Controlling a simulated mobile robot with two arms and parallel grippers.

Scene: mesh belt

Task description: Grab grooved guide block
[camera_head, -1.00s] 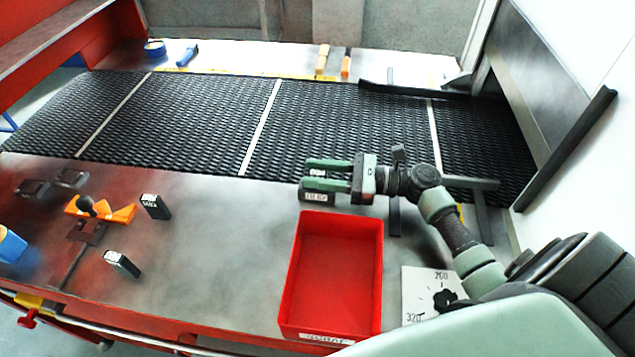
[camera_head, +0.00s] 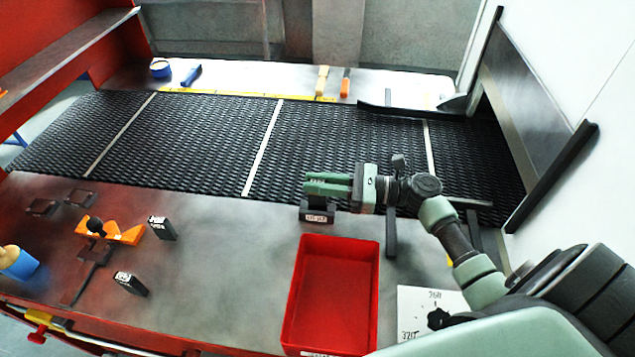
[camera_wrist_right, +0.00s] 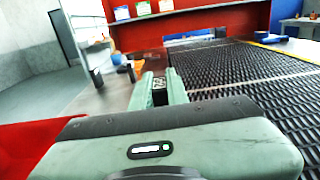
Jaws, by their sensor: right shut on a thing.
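A small dark block with a white label (camera_head: 317,215), which I take as the grooved guide block, is at the belt's near edge above the red bin. Its grooves are too small to make out. My right gripper (camera_head: 328,184) is shut on its upper part, the green fingers hiding its top. In the right wrist view the block (camera_wrist_right: 160,88) shows dark between the two fingers (camera_wrist_right: 160,92). I cannot tell whether it still touches the table. My left gripper is not in view.
A red bin (camera_head: 374,295) stands just in front of the block. Two more dark labelled blocks (camera_head: 161,228) (camera_head: 131,283) and an orange holder (camera_head: 125,235) are at the left. The black mesh belt (camera_head: 200,140) lies behind. A dark guide bar (camera_head: 391,232) is right of the block.

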